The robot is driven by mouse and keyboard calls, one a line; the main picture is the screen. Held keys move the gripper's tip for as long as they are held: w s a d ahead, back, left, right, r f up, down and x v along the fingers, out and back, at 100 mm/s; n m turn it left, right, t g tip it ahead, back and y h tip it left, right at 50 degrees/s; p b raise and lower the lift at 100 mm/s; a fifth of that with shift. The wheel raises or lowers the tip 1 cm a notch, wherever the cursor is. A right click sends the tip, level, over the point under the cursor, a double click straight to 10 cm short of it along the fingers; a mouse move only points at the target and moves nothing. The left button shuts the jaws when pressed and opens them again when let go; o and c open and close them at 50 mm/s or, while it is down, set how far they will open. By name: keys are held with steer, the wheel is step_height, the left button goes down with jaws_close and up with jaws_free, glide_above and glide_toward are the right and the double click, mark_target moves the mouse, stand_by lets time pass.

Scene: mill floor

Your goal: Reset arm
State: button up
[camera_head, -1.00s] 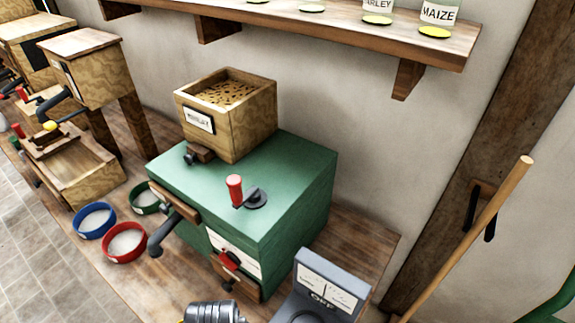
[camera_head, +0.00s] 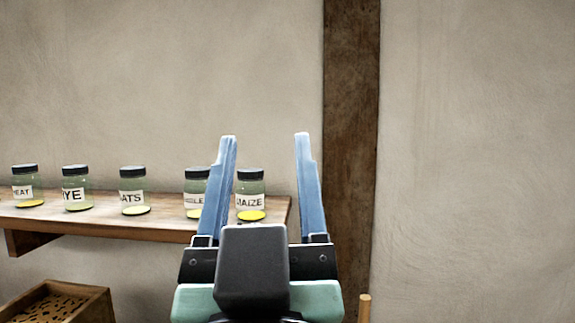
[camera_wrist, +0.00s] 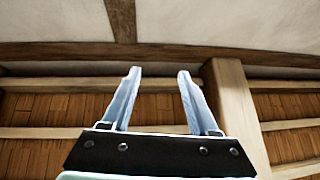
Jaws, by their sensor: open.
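My gripper (camera_head: 265,138) is raised in front of the wall in the head view, its two blue fingers pointing up and spread apart. Nothing is between the fingers. In the wrist view the gripper (camera_wrist: 159,72) is also open and empty, pointing toward the ceiling beams. In the head view its left finger partly covers the jars at the right end of the shelf.
A wooden shelf (camera_head: 100,222) at the left holds several labelled jars, including a MAIZE jar (camera_head: 250,190). A wooden hopper box (camera_head: 95,308) with grain shows at bottom left. A dark timber post (camera_head: 350,120) stands behind. The wall at right is bare.

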steer(key=shift+s+d+r+m+t+h+b, duration=0.15)
steer(key=shift+s+d+r+t+h+b, duration=0.15)
steer(key=shift+s+r, duration=0.3)
steer(key=shift+s+d+r+m+t+h+b, duration=0.1)
steer(key=shift+s+d+r+m+t+h, duration=0.1)
steer(key=shift+s+d+r+t, duration=0.4)
steer(key=shift+s+d+r+m+t+h+b, duration=0.2)
steer(key=shift+s+r, duration=0.25)
steer(key=shift+s, duration=0.35)
